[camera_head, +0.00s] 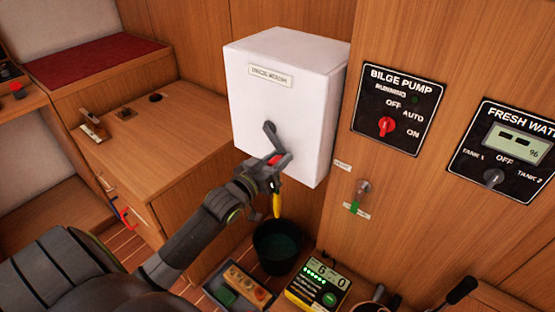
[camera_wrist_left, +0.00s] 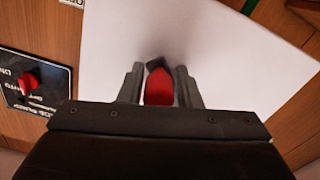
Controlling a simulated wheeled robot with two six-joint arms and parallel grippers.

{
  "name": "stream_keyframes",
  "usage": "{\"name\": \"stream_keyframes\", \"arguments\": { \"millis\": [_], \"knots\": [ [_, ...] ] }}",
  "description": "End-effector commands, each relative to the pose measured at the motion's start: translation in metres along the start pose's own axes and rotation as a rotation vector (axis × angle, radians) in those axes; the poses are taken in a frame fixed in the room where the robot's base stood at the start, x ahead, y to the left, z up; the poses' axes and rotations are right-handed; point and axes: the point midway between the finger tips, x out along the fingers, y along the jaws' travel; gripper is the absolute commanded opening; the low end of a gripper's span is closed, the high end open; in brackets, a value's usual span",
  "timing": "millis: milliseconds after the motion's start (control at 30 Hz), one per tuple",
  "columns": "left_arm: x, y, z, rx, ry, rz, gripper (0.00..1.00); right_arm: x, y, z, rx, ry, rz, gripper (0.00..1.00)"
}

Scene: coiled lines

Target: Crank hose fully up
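The hose reel is a white box (camera_head: 290,105) on the wooden wall, with a small label on its front. A dark crank arm (camera_head: 271,134) on its front slants down to the right from its hub, ending at a red knob (camera_head: 276,159). My left gripper (camera_head: 274,166) is at the knob. In the left wrist view its two fingers close on both sides of the red knob (camera_wrist_left: 158,87), with the white box face (camera_wrist_left: 240,60) behind. A yellow hose end (camera_head: 277,205) hangs below the box. My right gripper is not in view.
A dark bucket (camera_head: 278,248) stands below the box. A small tray (camera_head: 240,287) and a green-lit meter (camera_head: 317,288) are on the floor. The bilge pump panel (camera_head: 397,108) and fresh water panel (camera_head: 508,150) are on the right wall. A wooden counter (camera_head: 150,125) stands left.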

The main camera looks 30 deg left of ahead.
Motion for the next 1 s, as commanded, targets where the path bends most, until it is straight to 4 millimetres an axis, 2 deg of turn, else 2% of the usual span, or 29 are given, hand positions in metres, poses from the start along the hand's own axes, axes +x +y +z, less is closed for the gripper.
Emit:
{"name": "stream_keyframes", "arguments": {
  "millis": [33, 167, 567, 767, 1000],
  "knots": [
    [0.000, 0.000, 0.000, 0.001, 0.000, 0.000, 0.16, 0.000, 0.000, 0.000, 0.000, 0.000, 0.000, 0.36],
    [0.000, 0.000, 0.000, 0.001, 0.000, 0.000, 0.00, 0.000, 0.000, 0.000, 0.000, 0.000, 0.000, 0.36],
    [0.000, -0.003, 0.002, 0.051, 0.001, 0.001, 0.00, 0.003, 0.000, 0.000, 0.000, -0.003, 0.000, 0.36],
    [0.000, -0.012, 0.005, 0.167, 0.001, 0.003, 0.00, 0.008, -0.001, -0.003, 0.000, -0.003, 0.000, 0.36],
    [0.000, -0.028, 0.009, 0.381, 0.001, 0.003, 0.00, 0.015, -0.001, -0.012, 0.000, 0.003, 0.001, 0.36]
  ]
}}
